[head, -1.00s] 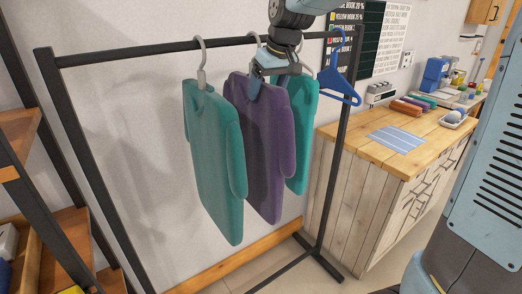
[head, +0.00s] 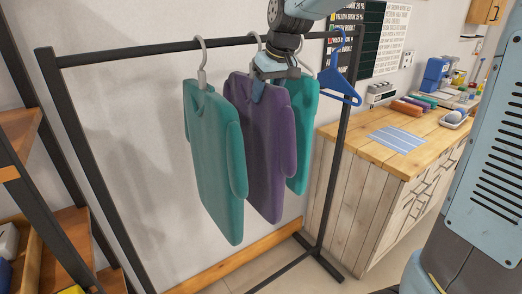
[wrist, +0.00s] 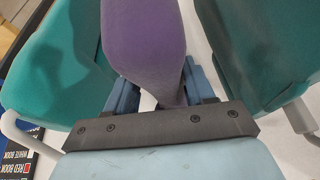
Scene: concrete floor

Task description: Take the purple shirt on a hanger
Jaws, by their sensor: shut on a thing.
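The purple shirt (head: 268,150) hangs from the black rack's top bar, between two teal shirts. Its pale hanger hook (head: 255,42) is over the bar, partly hidden by my arm. My gripper (head: 260,88) is at the top of the purple shirt, near its collar. In the wrist view the blue fingers of my gripper (wrist: 155,88) are on either side of the purple shirt (wrist: 147,45), shut on it. The lower part of the shirt hangs free.
One teal shirt (head: 213,160) hangs close on the left, another teal shirt (head: 302,125) close on the right. An empty blue hanger (head: 340,82) hangs near the rack's right post. A wooden counter (head: 400,155) stands to the right, shelves (head: 60,225) to the left.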

